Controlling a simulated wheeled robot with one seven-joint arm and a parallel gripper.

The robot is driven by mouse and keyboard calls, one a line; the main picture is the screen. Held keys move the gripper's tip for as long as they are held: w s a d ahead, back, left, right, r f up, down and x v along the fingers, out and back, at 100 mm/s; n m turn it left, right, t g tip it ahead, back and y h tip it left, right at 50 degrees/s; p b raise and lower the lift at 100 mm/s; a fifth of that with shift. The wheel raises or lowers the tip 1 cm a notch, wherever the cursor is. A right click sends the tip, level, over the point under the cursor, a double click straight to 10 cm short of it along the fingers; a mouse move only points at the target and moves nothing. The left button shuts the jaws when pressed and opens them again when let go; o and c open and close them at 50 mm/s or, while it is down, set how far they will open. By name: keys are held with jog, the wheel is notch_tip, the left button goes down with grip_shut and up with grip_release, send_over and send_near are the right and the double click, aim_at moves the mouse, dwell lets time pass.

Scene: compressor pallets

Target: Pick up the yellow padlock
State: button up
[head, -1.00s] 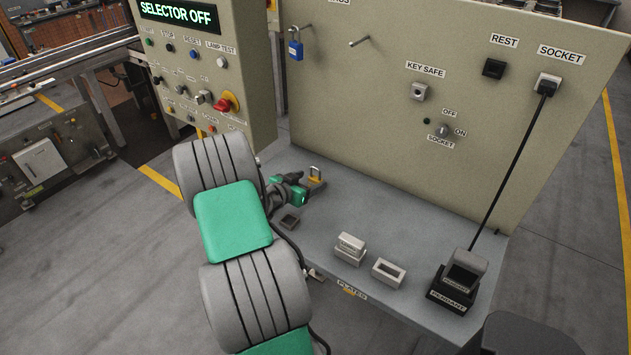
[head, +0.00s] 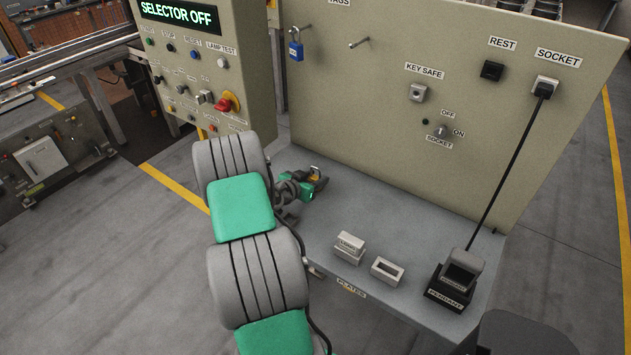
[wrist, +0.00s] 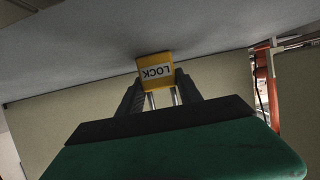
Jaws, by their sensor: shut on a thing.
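The yellow padlock (wrist: 155,72) is between the two fingers of my gripper (wrist: 160,88) in the wrist view, with its "LOCK" label upside down. My gripper is shut on it. In the head view, the padlock (head: 315,174) shows small at the end of my gripper (head: 312,181), over the back left part of the grey bench top (head: 330,215). Part of the padlock is hidden by the fingers. I cannot tell whether it still touches the bench.
A beige panel (head: 345,110) stands behind the bench, with a blue padlock (head: 295,50) hanging on it. A control box (head: 230,60) is at the left. Two pale plate holders (head: 387,270) and a pendant in a black dock (head: 452,290) sit at the front and right.

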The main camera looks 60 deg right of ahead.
grip_shut()
jog(key=shift+r, duration=0.15)
